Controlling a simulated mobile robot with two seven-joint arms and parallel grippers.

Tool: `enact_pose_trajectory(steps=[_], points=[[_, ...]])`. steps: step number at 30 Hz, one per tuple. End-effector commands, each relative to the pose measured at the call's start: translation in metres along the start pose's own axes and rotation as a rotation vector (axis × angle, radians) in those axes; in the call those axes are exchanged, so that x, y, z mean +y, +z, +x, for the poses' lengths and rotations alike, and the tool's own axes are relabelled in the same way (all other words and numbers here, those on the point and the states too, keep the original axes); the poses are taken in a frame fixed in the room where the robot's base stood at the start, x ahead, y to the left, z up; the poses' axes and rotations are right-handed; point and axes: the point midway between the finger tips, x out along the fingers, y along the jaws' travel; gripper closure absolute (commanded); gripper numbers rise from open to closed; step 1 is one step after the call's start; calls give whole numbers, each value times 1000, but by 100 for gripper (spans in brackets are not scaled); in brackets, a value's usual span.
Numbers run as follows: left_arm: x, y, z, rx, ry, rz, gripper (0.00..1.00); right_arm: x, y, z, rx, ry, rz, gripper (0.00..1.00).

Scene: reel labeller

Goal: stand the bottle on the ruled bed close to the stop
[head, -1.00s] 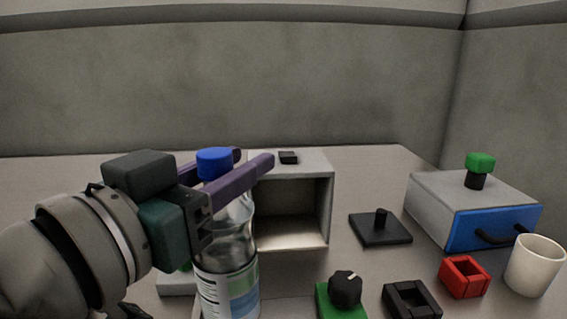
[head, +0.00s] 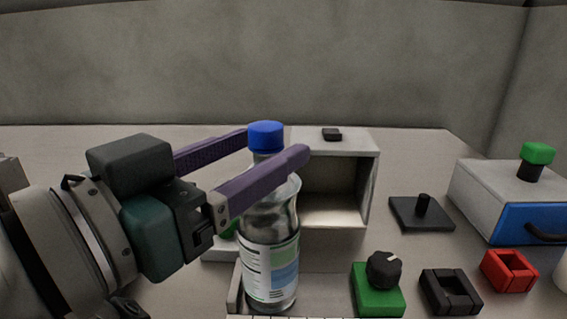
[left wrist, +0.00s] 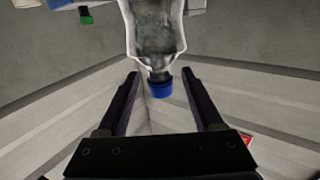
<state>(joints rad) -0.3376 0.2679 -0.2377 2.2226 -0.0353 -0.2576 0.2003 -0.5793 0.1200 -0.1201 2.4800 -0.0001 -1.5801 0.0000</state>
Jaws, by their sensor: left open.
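The clear bottle (head: 268,265) with a blue cap (head: 266,136) and a striped label stands upright on the pale bed (head: 325,287). A row of fine marks shows at the bed's front edge, cut by the picture's bottom. A low upright wall, seemingly the stop (head: 235,288), is close to the bottle's left side; I cannot tell whether they touch. My left gripper (head: 276,146) is open, its purple fingers on either side of the bottle's upper part. In the left wrist view the bottle (left wrist: 155,28) appears inverted, between and beyond the spread fingers (left wrist: 160,73). My right gripper is out of view.
An open-fronted grey box (head: 372,175) stands behind the bottle. To the right are a green block with a black knob (head: 378,288), a black plate with a peg (head: 422,212), black (head: 450,292) and red (head: 509,271) holders, and a blue-fronted drawer box (head: 525,224).

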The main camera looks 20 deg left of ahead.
Motion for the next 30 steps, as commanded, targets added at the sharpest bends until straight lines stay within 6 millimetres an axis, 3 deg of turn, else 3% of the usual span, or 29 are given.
enact_pose_trajectory(steps=[6, 12, 30], points=[[0, 1, -43, -5, 0, 0, 32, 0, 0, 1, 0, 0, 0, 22], [0, 1, -66, -3, 0, 0, 32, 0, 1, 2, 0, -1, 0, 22], [0, -1, -74, 1, 0, 1, 32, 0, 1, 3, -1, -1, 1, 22]])
